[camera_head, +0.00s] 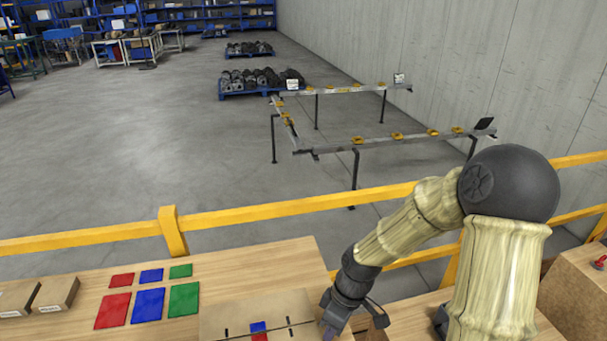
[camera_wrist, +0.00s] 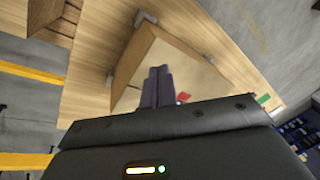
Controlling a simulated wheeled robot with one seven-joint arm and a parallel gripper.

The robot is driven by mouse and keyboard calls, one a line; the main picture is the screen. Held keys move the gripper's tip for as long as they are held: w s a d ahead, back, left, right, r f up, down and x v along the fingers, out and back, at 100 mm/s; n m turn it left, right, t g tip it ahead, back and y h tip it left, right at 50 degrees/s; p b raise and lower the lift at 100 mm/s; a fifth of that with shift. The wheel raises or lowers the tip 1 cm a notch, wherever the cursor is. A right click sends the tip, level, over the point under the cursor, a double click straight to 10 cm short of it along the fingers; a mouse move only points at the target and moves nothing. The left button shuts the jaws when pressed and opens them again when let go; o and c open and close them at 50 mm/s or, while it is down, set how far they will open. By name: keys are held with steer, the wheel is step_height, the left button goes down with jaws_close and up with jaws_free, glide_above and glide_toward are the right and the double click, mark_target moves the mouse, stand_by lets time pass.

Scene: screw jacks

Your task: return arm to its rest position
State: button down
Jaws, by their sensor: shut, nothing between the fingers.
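My gripper (camera_wrist: 157,86) is shut and empty; its two fingers stand side by side in the wrist view. In the head view my gripper (camera_head: 330,326) hangs low at the end of my bent arm, by the right end of a flat cardboard-coloured board or box (camera_head: 225,318). The wrist view shows what looks like the same box (camera_wrist: 135,70) behind the fingers. Whether the gripper touches it cannot be told. No screw jack can be made out for certain.
Red (camera_head: 113,310), blue (camera_head: 147,306) and green (camera_head: 184,298) mats lie on the wooden table (camera_head: 240,265). Small boxes (camera_head: 57,293) stand at the left. A yellow rail (camera_head: 280,211) runs behind the table. A brown box (camera_head: 570,295) stands at the right.

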steer(key=s+d+r+m+t+h+b, duration=0.2)
steer(key=s+d+r+m+t, duration=0.2)
steer(key=d+m, duration=0.5)
step_height(320, 180, up, 3)
steer(key=m, duration=0.3)
steer(key=shift+s+f+h, duration=0.15)
steer(key=shift+h, duration=0.25)
steer(key=c, duration=2.1)
jaws_free()
steer(key=shift+d, duration=0.1)
